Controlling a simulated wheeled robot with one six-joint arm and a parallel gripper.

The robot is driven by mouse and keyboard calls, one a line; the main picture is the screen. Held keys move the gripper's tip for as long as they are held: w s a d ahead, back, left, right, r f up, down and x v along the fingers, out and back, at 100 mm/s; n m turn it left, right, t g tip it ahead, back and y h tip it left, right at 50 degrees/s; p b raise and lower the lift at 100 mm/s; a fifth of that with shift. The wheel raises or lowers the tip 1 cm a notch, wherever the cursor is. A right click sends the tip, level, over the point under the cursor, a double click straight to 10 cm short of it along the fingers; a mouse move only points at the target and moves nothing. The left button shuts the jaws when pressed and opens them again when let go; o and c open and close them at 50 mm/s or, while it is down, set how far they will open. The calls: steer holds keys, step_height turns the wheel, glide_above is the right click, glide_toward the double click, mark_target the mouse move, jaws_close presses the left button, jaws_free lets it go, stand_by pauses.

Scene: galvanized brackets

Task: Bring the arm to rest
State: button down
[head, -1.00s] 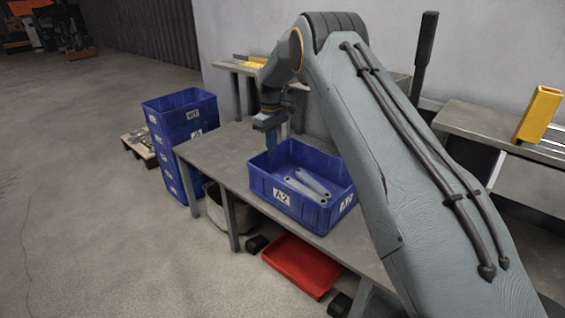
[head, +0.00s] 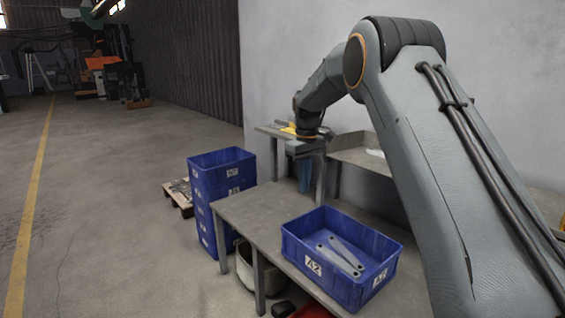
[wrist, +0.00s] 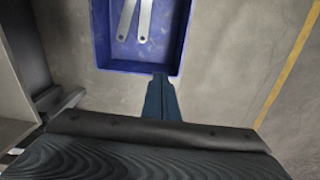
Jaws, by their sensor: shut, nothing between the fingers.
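My gripper (head: 303,168) hangs in the air past the far side of the work table, fingers pointing down, clear of the blue bin. In the wrist view its two dark blue fingers (wrist: 160,98) are together with nothing between them. The blue bin labelled A2 (head: 318,262) stands on the table, and grey metal brackets (head: 341,256) lie inside it. The wrist view also shows a blue bin (wrist: 181,45) with two brackets (wrist: 146,20) at the top, beyond the fingertips.
The grey work table (head: 240,215) is bare left of the bin. A stack of blue bins (head: 204,195) stands at its left end, with a pallet (head: 178,197) behind. Open floor lies left, with a yellow line (head: 35,200).

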steer(key=s+a+r+m, duration=0.1)
steer(key=s+r+m, duration=0.15)
steer(key=s, duration=1.35)
steer(key=s+r+m, duration=0.1)
steer(key=s+r, duration=0.3)
steer(key=s, duration=1.3)
steer(key=s+d+f, duration=0.1)
steer(key=s+f, duration=0.1)
steer(key=s, duration=0.5)
steer(key=s+d+f, duration=0.1)
steer(key=s+f, duration=0.1)
steer(key=s, duration=0.5)
steer(key=d+r+m+p, duration=0.3)
steer(key=d+r+p, duration=0.6)
steer(key=p, duration=0.8)
steer(key=shift+r+m+p, duration=0.3)
steer(key=shift+r+m, duration=0.05)
